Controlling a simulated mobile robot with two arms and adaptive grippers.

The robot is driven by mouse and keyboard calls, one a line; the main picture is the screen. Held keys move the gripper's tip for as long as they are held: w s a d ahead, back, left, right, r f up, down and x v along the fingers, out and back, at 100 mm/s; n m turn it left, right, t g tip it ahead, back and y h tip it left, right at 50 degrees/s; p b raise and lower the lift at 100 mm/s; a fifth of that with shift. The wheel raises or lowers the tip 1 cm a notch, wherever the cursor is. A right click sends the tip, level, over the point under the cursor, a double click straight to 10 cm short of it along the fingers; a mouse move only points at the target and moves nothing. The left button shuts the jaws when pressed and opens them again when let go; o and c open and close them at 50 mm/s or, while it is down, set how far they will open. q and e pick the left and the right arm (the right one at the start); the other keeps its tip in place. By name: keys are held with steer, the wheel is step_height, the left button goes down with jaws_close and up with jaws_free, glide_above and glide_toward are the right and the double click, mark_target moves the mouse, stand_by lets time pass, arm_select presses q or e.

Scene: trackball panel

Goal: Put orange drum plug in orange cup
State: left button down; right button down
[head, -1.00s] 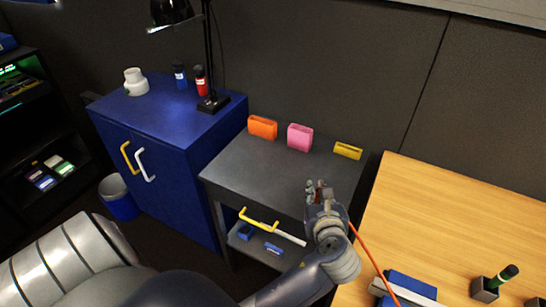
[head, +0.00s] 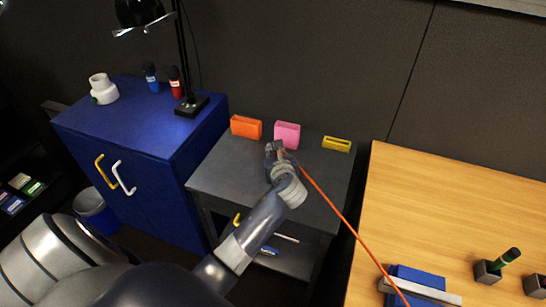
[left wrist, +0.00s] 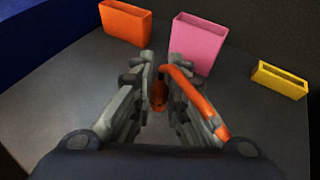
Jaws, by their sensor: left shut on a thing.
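The orange cup (head: 245,127) is a box-shaped holder at the back left of the dark grey stand; it also shows at the upper left of the left wrist view (left wrist: 122,24). My left gripper (head: 277,150) is over the stand, in front of the pink cup and to the right of the orange one. It is shut on the orange drum plug (left wrist: 158,96), which is mostly hidden between the fingers. An orange cord (head: 335,208) trails from it toward the blue-and-grey block (head: 418,279) on the wooden table. My right gripper is not in view.
The pink cup (head: 287,135) and the low yellow cup (head: 337,144) stand in the same back row. A blue cabinet (head: 140,130) with a black lamp (head: 186,60) is on the left. The stand's front top (head: 232,172) is clear.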

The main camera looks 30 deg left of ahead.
arm_select(q)
steer(key=shift+w+a, duration=0.5)
steer(key=shift+a, duration=0.1)
steer(key=shift+f, duration=0.35)
step_height(320, 180, down, 3)
steer(key=shift+f, duration=0.1)
steer(key=c, duration=1.6)
jaws_free()
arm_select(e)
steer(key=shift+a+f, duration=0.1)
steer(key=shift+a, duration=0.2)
